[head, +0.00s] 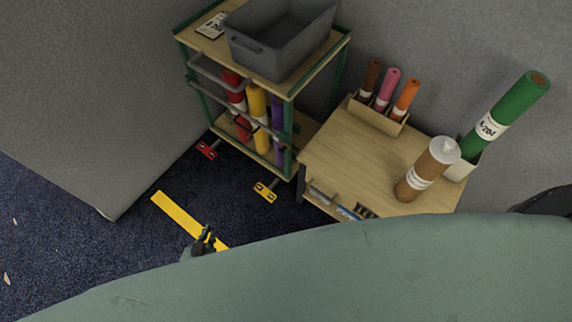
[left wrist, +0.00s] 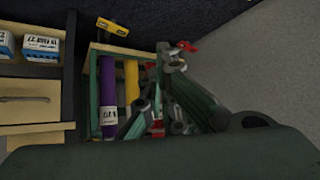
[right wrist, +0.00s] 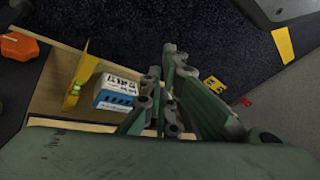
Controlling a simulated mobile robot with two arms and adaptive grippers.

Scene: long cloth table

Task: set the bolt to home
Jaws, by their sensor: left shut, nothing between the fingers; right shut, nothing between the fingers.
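Several rolls could be the bolt, and I cannot tell which one is meant. A tall green roll (head: 506,117) with a white label leans at the back right of the wooden worktop. A brown roll (head: 424,173) with a white cap stands tilted near it. Yellow (head: 257,103) and purple (head: 278,117) rolls stand in the green-framed cart. My left gripper (head: 204,237) is shut and empty over a yellow floor strip, away from the rolls. In the left wrist view its fingers (left wrist: 170,58) appear in front of the cart. My right gripper (right wrist: 167,62) is shut and empty, hidden in the head view.
A grey bin (head: 278,45) sits on the cart's top. A wooden holder (head: 376,116) has brown, pink and orange rolls. A red piece (head: 207,150) and a yellow piece (head: 265,191) lie at the cart's foot. Dark carpet left of the cart is mostly clear beside the yellow strip (head: 174,210).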

